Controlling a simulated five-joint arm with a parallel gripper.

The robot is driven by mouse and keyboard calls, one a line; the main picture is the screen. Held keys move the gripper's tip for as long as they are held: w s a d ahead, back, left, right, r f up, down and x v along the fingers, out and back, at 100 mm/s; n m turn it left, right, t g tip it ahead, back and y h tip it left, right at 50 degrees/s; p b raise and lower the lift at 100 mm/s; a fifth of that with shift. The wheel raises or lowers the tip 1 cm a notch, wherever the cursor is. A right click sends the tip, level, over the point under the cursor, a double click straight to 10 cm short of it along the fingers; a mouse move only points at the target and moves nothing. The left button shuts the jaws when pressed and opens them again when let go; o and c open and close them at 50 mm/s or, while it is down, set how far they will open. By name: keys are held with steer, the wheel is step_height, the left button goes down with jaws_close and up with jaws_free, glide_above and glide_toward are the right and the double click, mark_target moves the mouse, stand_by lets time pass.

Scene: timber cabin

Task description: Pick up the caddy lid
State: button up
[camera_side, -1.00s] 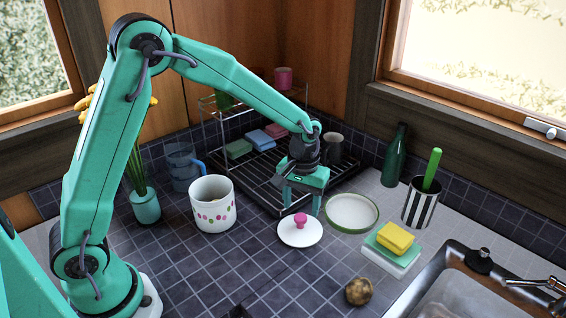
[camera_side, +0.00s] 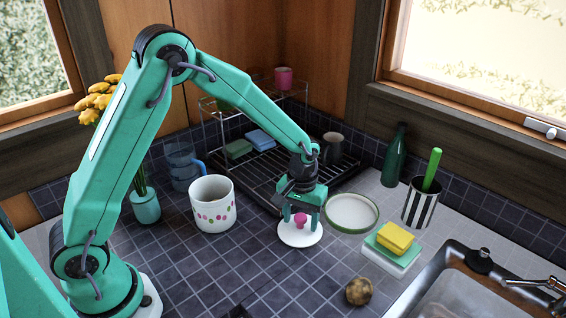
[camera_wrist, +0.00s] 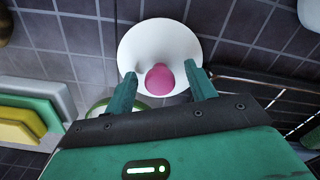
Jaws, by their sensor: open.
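The caddy lid (camera_side: 300,236) is a white disc with a pink knob (camera_side: 301,219), lying on the dark tiled counter. My gripper (camera_side: 301,222) is right above the lid, pointing down, with its teal fingers on either side of the knob. In the wrist view the lid (camera_wrist: 158,35) shows ahead, and the pink knob (camera_wrist: 160,79) sits between the two open fingers (camera_wrist: 162,80), with a gap on each side. The white caddy (camera_side: 212,208) with coloured dots stands open to the left.
A green-rimmed plate (camera_side: 352,212) lies close to the right of the lid. A dish rack (camera_side: 255,180) stands behind. Sponges (camera_side: 392,243), a striped cup (camera_side: 420,204), and a brown ball (camera_side: 359,291) are to the right, near the sink (camera_side: 455,295). The counter in front is clear.

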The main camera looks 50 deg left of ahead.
mark_target(301, 217)
steer(key=c, duration=1.1)
steer(key=shift+r, duration=0.1)
steer(key=shift+r, duration=0.4)
step_height(301, 217, up, 3)
steer(key=shift+r, duration=0.1)
steer(key=s+d+r, duration=0.2)
steer(key=d, duration=0.1)
steer(key=s+d+r, duration=0.2)
steer(key=s+d, duration=0.1)
steer(key=s+d+r, duration=0.2)
steer(key=d, duration=0.1)
steer(key=shift+s+r, duration=0.25)
steer(key=shift+r, duration=0.15)
